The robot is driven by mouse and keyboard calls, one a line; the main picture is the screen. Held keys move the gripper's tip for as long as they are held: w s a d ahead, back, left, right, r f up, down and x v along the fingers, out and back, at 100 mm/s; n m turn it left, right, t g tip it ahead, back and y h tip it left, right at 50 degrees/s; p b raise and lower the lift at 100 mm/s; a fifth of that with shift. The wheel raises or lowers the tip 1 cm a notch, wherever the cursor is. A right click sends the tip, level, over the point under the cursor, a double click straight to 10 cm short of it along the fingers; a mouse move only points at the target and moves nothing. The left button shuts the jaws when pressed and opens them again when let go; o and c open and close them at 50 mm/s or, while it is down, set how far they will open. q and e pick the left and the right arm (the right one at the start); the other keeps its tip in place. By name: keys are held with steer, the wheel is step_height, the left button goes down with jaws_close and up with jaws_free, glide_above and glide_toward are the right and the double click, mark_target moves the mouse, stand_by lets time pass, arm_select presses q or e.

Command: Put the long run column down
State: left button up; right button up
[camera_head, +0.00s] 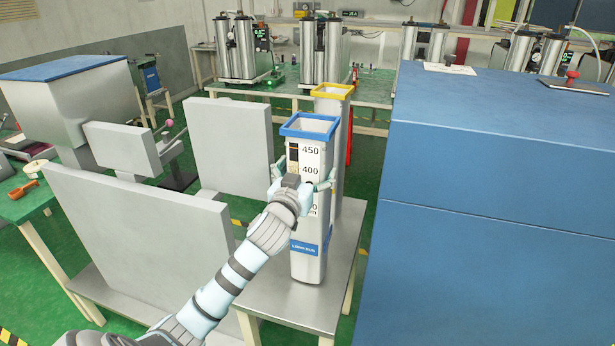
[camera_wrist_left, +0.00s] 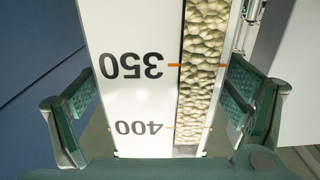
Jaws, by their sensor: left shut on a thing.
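The long run column (camera_head: 308,262) is a tall pale box with a blue rim, a printed scale and a blue label low on its front. It looks upright over the steel table (camera_head: 285,306); I cannot tell whether its base touches the top. My left gripper (camera_head: 303,185) is shut on it around the middle, one finger at each side. In the left wrist view the column (camera_wrist_left: 140,95) shows inverted 350 and 400 marks and a window of pale lumps, between the green finger pads (camera_wrist_left: 160,100). My right gripper is not in view.
A yellow-rimmed column (camera_head: 333,91) stands close behind the long run column. Grey panels (camera_head: 140,235) stand to the left and a large blue cabinet (camera_head: 500,180) to the right. The table's front is bare.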

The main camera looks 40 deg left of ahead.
arm_select(q)
steer(key=shift+f, duration=0.45)
steer(key=o, duration=1.7)
steer(key=shift+s, duration=0.1)
steer(key=shift+d, duration=0.1)
steer(key=v, duration=1.2)
steer(key=shift+b, duration=0.4)
